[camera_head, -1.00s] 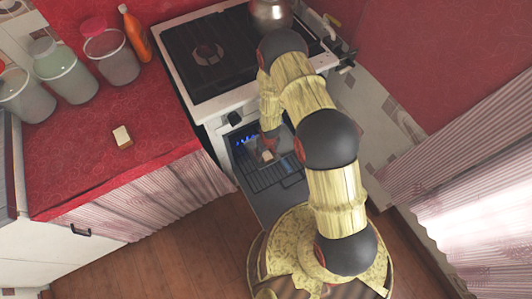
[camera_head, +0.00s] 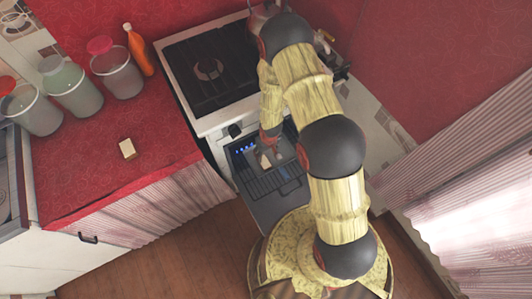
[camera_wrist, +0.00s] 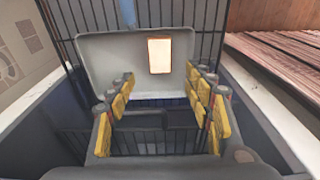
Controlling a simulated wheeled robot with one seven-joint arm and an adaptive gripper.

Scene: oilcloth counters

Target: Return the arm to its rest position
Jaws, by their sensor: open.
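My arm reaches forward from my base to the open oven of the white stove. My gripper (camera_head: 270,135) is over the oven rack, seen small and partly hidden by the arm. In the wrist view its yellow-padded fingers (camera_wrist: 163,88) are spread wide with nothing between them. A pale block (camera_wrist: 159,56) lies in a light tray (camera_wrist: 108,62) beyond the fingertips, apart from them. The block also shows in the head view (camera_head: 265,161), on the tray in the oven.
The oven door (camera_head: 275,209) hangs open below the wire rack (camera_head: 270,182). The stove top (camera_head: 208,70) is above. A red counter (camera_head: 90,165) at the left holds another small block (camera_head: 127,148), several lidded jars and an orange bottle (camera_head: 139,50). Wooden floor (camera_head: 165,250) is open at the front left.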

